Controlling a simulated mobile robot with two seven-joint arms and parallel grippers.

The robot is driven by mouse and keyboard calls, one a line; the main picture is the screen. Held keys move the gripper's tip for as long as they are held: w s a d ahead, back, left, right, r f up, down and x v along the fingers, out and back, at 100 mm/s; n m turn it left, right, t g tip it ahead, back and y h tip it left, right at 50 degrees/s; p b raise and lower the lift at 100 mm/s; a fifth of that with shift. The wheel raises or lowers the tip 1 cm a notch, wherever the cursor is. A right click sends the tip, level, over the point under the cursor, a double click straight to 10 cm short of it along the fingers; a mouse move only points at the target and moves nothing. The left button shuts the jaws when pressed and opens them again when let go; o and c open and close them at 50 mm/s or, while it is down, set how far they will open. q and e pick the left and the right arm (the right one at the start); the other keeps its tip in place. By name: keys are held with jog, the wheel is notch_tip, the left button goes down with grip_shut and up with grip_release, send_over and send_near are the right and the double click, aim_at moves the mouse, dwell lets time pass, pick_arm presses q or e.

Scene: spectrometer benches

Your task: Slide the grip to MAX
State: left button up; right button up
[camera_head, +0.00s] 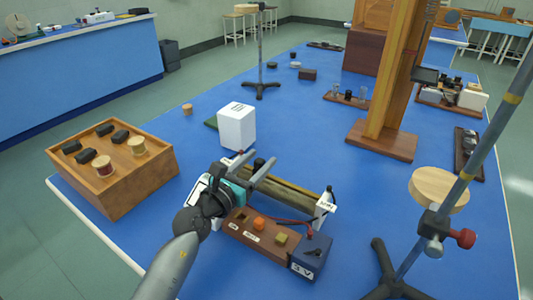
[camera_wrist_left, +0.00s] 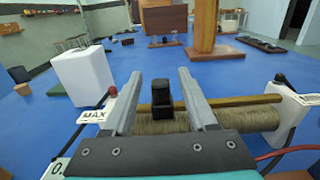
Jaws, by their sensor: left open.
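The rheostat has a brown wound coil (camera_wrist_left: 165,122) under a brass rod (camera_wrist_left: 240,101), between two white end plates. The black grip (camera_wrist_left: 162,93) sits on the rod toward the left end, near the plate with the MAX label (camera_wrist_left: 93,116). In the head view the grip (camera_head: 259,164) shows behind my gripper. My left gripper (camera_head: 257,163) is open over the coil, and its fingers also show in the left wrist view (camera_wrist_left: 160,78). The grip appears between the two fingers, with gaps on both sides. My right gripper is not in view.
A wooden board (camera_head: 243,237) with small knobs and a blue 3 V box (camera_head: 312,257) lies in front of the rheostat, with red wire. A white block (camera_head: 237,126) stands behind. A wooden tray (camera_head: 150,188) is left, a clamp stand (camera_head: 382,262) right.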

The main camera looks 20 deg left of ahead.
pick_arm(q)
jog(key=shift+w+d, duration=0.15)
jog(key=shift+w, duration=0.8)
jog(key=shift+w+d, duration=0.1)
jog(key=shift+w, duration=0.8)
grip_shut()
